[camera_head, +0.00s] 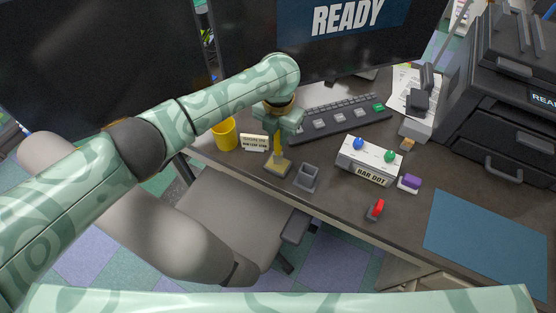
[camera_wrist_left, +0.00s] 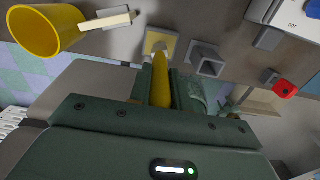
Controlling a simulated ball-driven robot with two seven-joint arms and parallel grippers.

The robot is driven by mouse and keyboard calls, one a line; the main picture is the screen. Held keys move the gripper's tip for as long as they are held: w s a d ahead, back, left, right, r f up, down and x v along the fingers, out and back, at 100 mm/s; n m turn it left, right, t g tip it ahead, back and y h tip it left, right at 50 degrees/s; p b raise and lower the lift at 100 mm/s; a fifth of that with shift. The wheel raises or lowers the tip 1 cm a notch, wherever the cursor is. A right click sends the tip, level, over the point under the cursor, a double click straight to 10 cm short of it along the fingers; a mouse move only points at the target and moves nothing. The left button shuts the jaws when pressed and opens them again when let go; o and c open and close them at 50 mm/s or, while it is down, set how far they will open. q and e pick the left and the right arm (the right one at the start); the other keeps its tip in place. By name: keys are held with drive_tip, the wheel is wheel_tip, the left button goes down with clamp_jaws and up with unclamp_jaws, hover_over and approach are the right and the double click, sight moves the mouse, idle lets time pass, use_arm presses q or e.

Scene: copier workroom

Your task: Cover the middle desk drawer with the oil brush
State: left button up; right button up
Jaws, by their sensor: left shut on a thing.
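The oil brush, seen as a yellow handle (camera_head: 278,146), is upright over a yellow square base (camera_head: 278,168) at the desk's front edge. In the left wrist view the handle (camera_wrist_left: 161,88) runs from the base (camera_wrist_left: 160,44) into the jaws. I cannot tell whether the base is part of the brush or a stand. My left gripper (camera_head: 279,124) is shut on the handle from above. Beige panels under the desk show at the lower right (camera_head: 400,272); I cannot make out the middle drawer. My right gripper is out of view.
A yellow cup (camera_head: 224,134) and a small sign (camera_head: 255,142) are left of the brush. A grey square cup (camera_head: 307,177) stands close right. Farther right are a white button box (camera_head: 368,163), a red item (camera_head: 375,210) and a blue mat (camera_head: 487,243). A chair (camera_head: 228,213) stands in front.

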use_arm(q)
drive_tip(key=shift+s+f, duration=0.1)
drive_tip(key=shift+f, duration=0.2)
